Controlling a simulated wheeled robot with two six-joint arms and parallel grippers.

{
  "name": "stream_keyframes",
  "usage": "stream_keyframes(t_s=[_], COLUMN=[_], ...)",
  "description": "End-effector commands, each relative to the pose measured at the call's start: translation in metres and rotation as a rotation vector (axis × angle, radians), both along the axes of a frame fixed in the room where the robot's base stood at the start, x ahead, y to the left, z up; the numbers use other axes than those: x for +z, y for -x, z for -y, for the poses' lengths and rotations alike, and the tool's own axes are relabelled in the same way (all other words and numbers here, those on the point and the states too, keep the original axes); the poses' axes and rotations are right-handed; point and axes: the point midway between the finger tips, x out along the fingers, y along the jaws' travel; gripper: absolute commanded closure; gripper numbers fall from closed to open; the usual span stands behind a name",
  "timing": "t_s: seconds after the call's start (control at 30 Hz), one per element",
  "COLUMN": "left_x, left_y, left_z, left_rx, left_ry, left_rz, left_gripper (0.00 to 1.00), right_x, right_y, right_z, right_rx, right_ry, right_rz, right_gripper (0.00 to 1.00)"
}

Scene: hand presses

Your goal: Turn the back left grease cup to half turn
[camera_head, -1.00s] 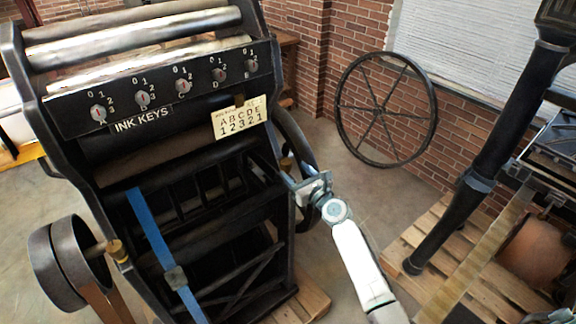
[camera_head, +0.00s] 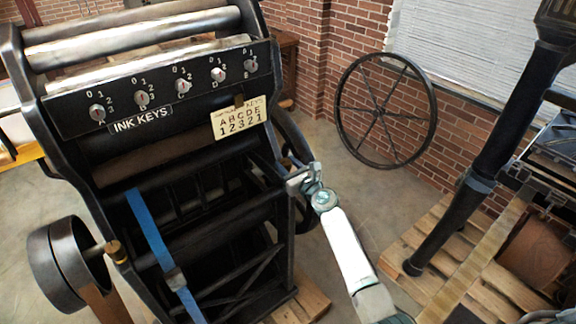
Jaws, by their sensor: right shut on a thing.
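My right gripper (camera_head: 294,180) is at the right side frame of the ink-key press (camera_head: 130,170), its arm coming up from the lower right. Its jaws are shut on a small part at that side, which looks to be a grease cup; the jaws hide most of it, so I cannot read its turn. Another brass grease cup (camera_head: 117,251) shows at the lower left side of the press, beside a dark pulley, with no gripper on it. My left gripper is not in view.
A row of ink keys (camera_head: 142,98) and a cream card (camera_head: 238,117) are on the press front. A blue strap (camera_head: 155,240) hangs down it. A spoked wheel (camera_head: 386,110) leans by the brick wall. Another machine on pallets stands at the right; floor between is open.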

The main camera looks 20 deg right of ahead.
Motion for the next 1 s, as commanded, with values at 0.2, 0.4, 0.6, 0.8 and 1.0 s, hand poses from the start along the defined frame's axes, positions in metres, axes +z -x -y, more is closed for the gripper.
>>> stream_keyframes(t_s=[0.2,0.4,0.6,0.8,1.0], left_x=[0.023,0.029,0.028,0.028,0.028], left_y=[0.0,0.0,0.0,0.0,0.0], left_z=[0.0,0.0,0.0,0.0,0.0], left_rx=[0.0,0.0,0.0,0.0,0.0], left_ry=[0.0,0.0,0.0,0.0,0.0], left_rz=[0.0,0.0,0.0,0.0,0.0], left_gripper=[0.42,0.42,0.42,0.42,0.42], right_x=[0.004,0.001,0.0,0.0,0.0], right_y=[0.0,0.001,0.001,0.001,0.001], right_z=[-0.002,-0.002,-0.002,-0.002,-0.002], right_rx=[-0.083,-0.136,-0.136,-0.136,-0.136], right_ry=[-0.003,0.001,0.001,0.001,0.001], right_rz=[-0.003,-0.001,0.0,0.0,0.0], right_gripper=[0.87,0.87,0.87,0.42,0.42])
